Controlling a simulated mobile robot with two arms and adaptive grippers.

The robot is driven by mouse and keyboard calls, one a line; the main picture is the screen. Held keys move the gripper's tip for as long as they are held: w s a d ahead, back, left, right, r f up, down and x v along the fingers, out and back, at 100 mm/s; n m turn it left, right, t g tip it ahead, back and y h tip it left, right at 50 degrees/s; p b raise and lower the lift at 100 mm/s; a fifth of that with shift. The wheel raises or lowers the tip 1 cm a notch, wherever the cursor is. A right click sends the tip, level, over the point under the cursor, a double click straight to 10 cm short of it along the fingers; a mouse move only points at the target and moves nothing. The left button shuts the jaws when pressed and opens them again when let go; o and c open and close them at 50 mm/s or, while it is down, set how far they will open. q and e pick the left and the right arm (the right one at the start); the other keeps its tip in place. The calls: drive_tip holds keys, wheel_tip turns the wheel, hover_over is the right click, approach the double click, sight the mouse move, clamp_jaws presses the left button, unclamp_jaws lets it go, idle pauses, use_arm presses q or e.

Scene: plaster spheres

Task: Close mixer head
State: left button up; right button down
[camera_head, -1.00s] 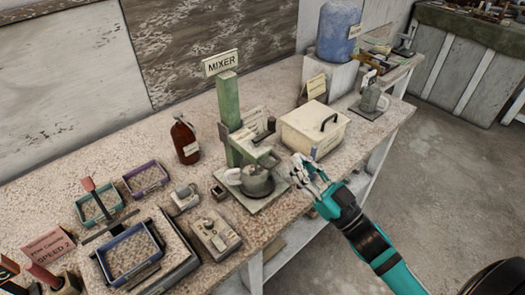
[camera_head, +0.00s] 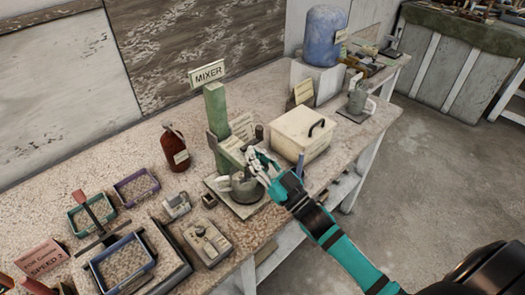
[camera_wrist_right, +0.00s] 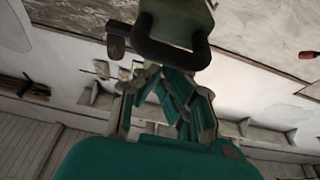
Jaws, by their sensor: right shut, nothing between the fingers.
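The mixer has an upright green column (camera_head: 215,120) under a MIXER sign (camera_head: 207,73). Its green head (camera_head: 231,148) juts out from the column above a grey metal bowl (camera_head: 244,188) on a base plate. The head's exact tilt is hard to tell. My right gripper (camera_head: 254,158) is at the front end of the head, above the bowl, and hides part of it. In the right wrist view the fingers (camera_wrist_right: 165,90) are shut and empty, just below a dark U-shaped handle (camera_wrist_right: 172,55) under a pale green part. Contact cannot be told. My left gripper is not in view.
A cream lidded box (camera_head: 303,132) stands close on the right of the mixer. A brown bottle (camera_head: 175,146) is to its left. A grey control box (camera_head: 208,241), small trays and a scale (camera_head: 128,262) lie front left.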

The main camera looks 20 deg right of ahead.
drive_tip(key=shift+f, duration=0.6)
